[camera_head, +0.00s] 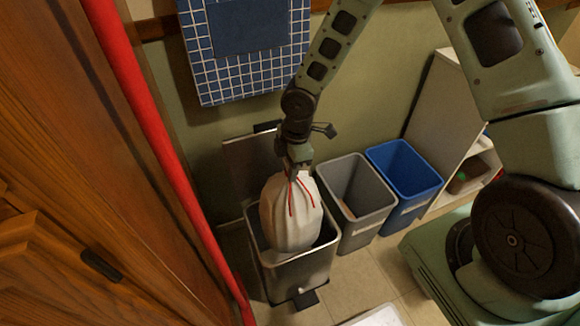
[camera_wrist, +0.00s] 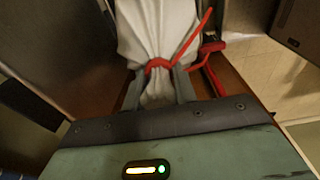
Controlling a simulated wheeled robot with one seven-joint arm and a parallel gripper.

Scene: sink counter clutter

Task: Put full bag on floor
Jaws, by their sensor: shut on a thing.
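The full bag (camera_head: 290,212) is white with a red drawstring around its gathered neck. Its lower part is inside a grey metal bin with an open lid (camera_head: 300,278), and its upper part stands above the rim. My gripper (camera_head: 299,172) is above the bin, shut on the neck of the bag. In the wrist view the bag (camera_wrist: 158,30) fills the top middle, with the red tie close to my fingers (camera_wrist: 160,88). The tiled floor (camera_head: 375,268) shows in front of the bins.
A grey open bin (camera_head: 357,190) and a blue open bin (camera_head: 405,170) stand right of the metal bin. A red pole (camera_head: 165,150) and a wooden door (camera_head: 70,180) are at the left. A white shelf unit (camera_head: 435,115) is behind at the right. My base covers the lower right.

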